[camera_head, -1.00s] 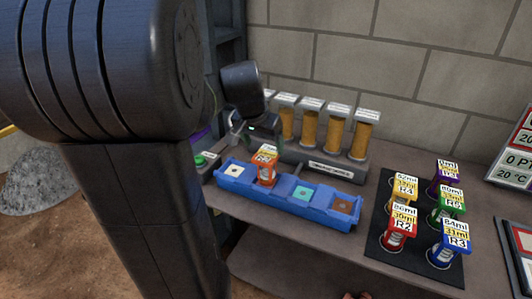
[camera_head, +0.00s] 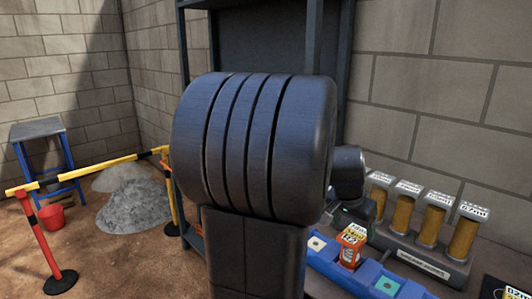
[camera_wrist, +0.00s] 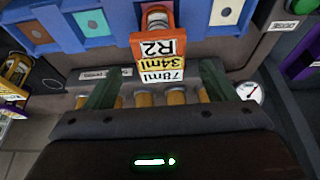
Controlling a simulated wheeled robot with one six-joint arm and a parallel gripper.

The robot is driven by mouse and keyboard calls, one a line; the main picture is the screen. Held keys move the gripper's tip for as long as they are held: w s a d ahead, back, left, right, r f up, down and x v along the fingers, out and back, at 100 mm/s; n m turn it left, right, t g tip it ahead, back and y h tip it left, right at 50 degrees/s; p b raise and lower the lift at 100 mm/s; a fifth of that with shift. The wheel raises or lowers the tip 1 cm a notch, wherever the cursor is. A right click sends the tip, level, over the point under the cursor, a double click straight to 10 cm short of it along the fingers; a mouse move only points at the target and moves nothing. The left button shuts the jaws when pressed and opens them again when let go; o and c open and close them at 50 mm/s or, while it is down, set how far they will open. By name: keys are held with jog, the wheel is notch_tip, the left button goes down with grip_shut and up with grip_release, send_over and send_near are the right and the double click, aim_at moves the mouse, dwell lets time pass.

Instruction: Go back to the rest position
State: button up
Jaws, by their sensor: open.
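My gripper (camera_wrist: 159,88) is open and empty in the wrist view, its two dark green fingers spread wide. An orange-red labelled holder marked R2 (camera_wrist: 157,47) sits in a slot of the blue rack, just ahead of the fingers and outside them. In the head view the R2 holder (camera_head: 350,247) stands in the blue rack (camera_head: 330,268). My gripper there is mostly hidden behind my arm, so its fingers cannot be made out.
A row of amber tubes (camera_head: 432,225) in a grey stand is behind the rack. At left in the head view are a gravel pile (camera_head: 133,208), a yellow-black barrier (camera_head: 92,172), a blue stool (camera_head: 45,160) and a red bucket (camera_head: 50,217). Open dirt floor lies between.

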aim_at(356, 233)
jog(key=x, duration=0.8)
jog(key=shift+f, duration=0.15)
jog(key=shift+r, duration=1.8)
jog(key=shift+f, duration=0.1)
